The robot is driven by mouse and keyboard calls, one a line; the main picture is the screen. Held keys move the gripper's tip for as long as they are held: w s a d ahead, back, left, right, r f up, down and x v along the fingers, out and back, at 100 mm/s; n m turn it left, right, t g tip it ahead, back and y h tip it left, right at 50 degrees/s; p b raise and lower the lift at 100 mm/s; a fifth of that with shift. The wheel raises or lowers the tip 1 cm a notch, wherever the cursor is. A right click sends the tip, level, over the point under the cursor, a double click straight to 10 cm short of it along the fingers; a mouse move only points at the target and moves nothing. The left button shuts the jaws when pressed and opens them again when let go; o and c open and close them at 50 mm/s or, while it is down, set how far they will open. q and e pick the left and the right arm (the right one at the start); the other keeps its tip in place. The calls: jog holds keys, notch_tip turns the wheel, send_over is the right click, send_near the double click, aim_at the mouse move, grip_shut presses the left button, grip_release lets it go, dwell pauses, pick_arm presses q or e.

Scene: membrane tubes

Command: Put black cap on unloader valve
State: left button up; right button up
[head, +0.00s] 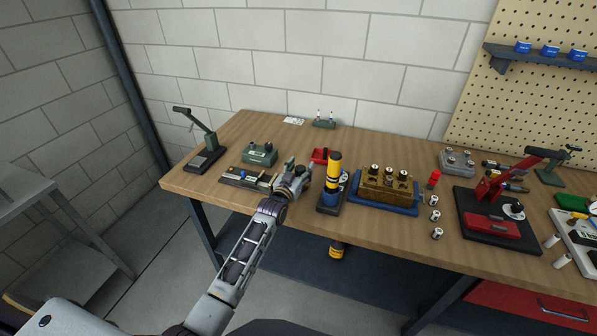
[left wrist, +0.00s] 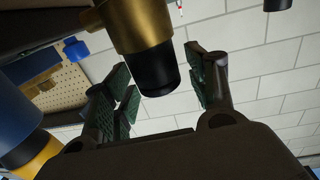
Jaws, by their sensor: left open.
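In the left wrist view, a brass cylindrical body (left wrist: 134,22), which looks like the unloader valve, comes in from the top. A black cap-like piece (left wrist: 155,70) is at its end, in line with it and touching it. I cannot tell how firmly it sits. My left gripper (left wrist: 165,88) is open, one finger on each side of the black piece, with gaps on both sides. In the head view, my left gripper (head: 296,172) is over the bench's front part and hides what is between its fingers. My right gripper is not in view.
A yellow, black and blue column (head: 333,165) stands just right of my left gripper. A brass block on a blue tray (head: 386,209) is further right. A green box (head: 260,154) and a lever press (head: 203,158) are left. The wooden bench (head: 290,225) has bare front space.

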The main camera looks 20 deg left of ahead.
aim_at(300, 168)
pick_arm(q)
jog(key=shift+r, duration=0.1)
jog(key=shift+s, duration=0.5)
jog(key=shift+s+a, duration=0.2)
jog(key=shift+s, duration=1.5)
jog(key=shift+s+a, duration=0.1)
jog(key=shift+s, duration=0.55)
jog(key=shift+s+a, duration=0.2)
jog(key=shift+s, duration=1.95)
jog(key=shift+s+a, duration=0.1)
jog(key=shift+s, duration=0.9)
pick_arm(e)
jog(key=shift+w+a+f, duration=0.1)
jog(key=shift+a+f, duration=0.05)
